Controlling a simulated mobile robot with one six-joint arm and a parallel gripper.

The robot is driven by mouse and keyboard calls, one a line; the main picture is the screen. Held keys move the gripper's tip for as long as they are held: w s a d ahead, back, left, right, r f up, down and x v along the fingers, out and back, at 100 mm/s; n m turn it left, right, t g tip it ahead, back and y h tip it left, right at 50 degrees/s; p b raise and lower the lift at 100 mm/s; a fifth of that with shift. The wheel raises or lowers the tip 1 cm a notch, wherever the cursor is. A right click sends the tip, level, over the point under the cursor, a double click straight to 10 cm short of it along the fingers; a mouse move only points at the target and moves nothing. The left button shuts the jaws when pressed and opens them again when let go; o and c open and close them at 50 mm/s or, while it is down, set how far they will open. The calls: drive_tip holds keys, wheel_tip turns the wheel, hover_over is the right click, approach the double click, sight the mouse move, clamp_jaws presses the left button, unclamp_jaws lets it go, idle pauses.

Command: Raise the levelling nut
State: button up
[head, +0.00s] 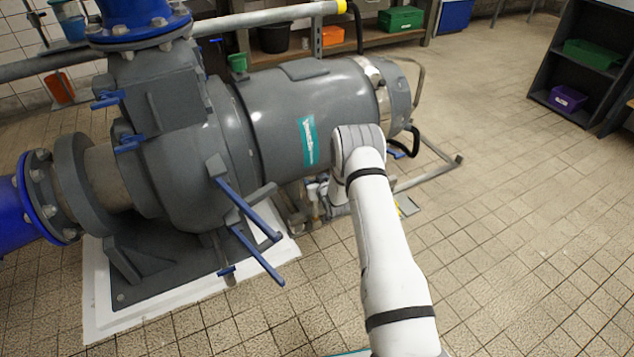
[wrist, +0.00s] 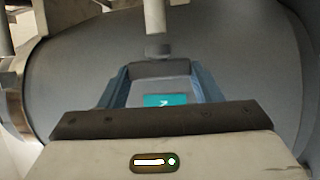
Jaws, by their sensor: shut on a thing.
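In the wrist view, my gripper (wrist: 161,70) shows two blue-grey fingers, with a dark grey piece held between their tips. I take this piece to be the levelling nut (wrist: 160,66). A pale upright rod (wrist: 154,18) with a darker lower end stands directly above it, in line with the fingertips. Whether rod and nut touch is hard to tell. In the head view my white arm reaches down beside the grey pump motor (head: 300,100); the arm hides the gripper's tips and the nut there.
The motor's rounded grey body and teal label (head: 308,141) lie close behind my gripper. Blue-handled levers (head: 258,255) stick out left of my arm. Pipework and a rail (head: 432,172) lie behind it. The tiled floor (head: 520,230) at right is clear.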

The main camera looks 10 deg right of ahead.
drive_tip(key=shift+w+a+m+g+h+b, duration=0.15)
drive_tip(key=shift+m+h+b, duration=0.25)
drive_tip(key=shift+m+h, duration=0.85)
drive_tip(key=shift+s+a+m+g+h+b, duration=0.15)
drive_tip(key=shift+m+h+b, duration=0.25)
drive_tip(key=shift+m+h, duration=0.85)
drive_tip(key=shift+w+a+m+g+h+b, duration=0.15)
drive_tip(key=shift+m+h+b, duration=0.25)
drive_tip(key=shift+m+h, duration=0.85)
drive_tip(key=shift+r+h, duration=0.1)
drive_tip(key=shift+h, duration=0.25)
drive_tip(key=o, duration=1)
drive_tip(key=p+v, duration=0.3)
drive_tip(key=v, duration=0.4)
drive_tip(key=shift+s+r, duration=0.2)
drive_tip(key=shift+s, duration=0.15)
